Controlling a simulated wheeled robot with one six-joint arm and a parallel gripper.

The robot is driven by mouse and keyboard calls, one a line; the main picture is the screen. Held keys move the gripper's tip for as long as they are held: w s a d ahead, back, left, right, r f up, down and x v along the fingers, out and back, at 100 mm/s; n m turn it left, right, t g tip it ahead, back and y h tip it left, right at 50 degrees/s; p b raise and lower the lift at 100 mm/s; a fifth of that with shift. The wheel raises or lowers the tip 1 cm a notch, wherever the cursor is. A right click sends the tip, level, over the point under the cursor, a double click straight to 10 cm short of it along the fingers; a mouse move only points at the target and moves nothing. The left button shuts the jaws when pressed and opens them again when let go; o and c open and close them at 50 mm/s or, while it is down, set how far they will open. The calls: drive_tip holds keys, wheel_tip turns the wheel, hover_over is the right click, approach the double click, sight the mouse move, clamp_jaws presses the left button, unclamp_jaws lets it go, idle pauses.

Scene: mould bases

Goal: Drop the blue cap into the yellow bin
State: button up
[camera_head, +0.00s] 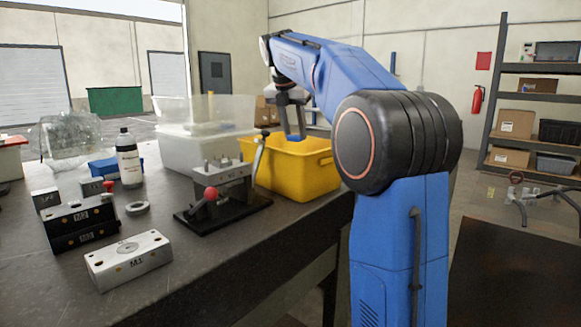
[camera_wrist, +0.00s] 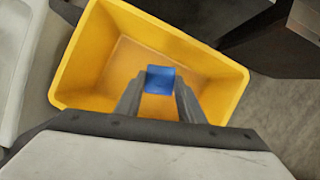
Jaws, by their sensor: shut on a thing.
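The yellow bin (camera_head: 300,168) stands on the dark table, near its far right edge. My gripper (camera_wrist: 158,88) is over the bin's opening, pointing down into it. It is shut on the blue cap (camera_wrist: 160,80), which sits between the fingertips. In the head view the blue cap (camera_head: 294,137) shows only as a small blue patch at the bin's mouth, and my gripper (camera_head: 292,118) is above it. In the wrist view the yellow bin (camera_wrist: 85,60) surrounds the cap, and the visible part of its floor looks empty.
A clear plastic bin (camera_head: 185,150) stands left of the yellow bin. A toggle-clamp fixture (camera_head: 222,190) with a red knob is in front of it. Mould blocks (camera_head: 130,258), a ring (camera_head: 137,208) and a bottle (camera_head: 128,165) lie or stand further left. A shelf rack (camera_head: 500,90) stands at right.

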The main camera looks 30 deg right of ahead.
drive_tip(key=shift+f, duration=0.15)
drive_tip(key=o, duration=1.1)
drive_tip(key=v, duration=1.7)
drive_tip(key=shift+r, duration=0.25)
drive_tip(key=s+a+f+m+y, duration=0.1)
drive_tip(key=s+a+f+m, duration=0.3)
drive_tip(key=f, duration=1.2)
drive_tip(key=s+a+f+m+t+y, duration=0.1)
drive_tip(key=s+a+f+m, duration=0.3)
drive_tip(key=s+f+m, duration=0.8)
drive_tip(key=s+a+f+m+t+y, duration=0.1)
drive_tip(key=s+a+f+m, duration=0.3)
drive_tip(key=s+f, duration=1.5)
wheel_tip(320, 180, down, 2)
drive_tip(key=m, duration=0.4)
drive_tip(key=shift+s+a+m+y, duration=0.15)
drive_tip(key=shift+s+m+y, duration=0.15)
drive_tip(key=shift+y, duration=0.1)
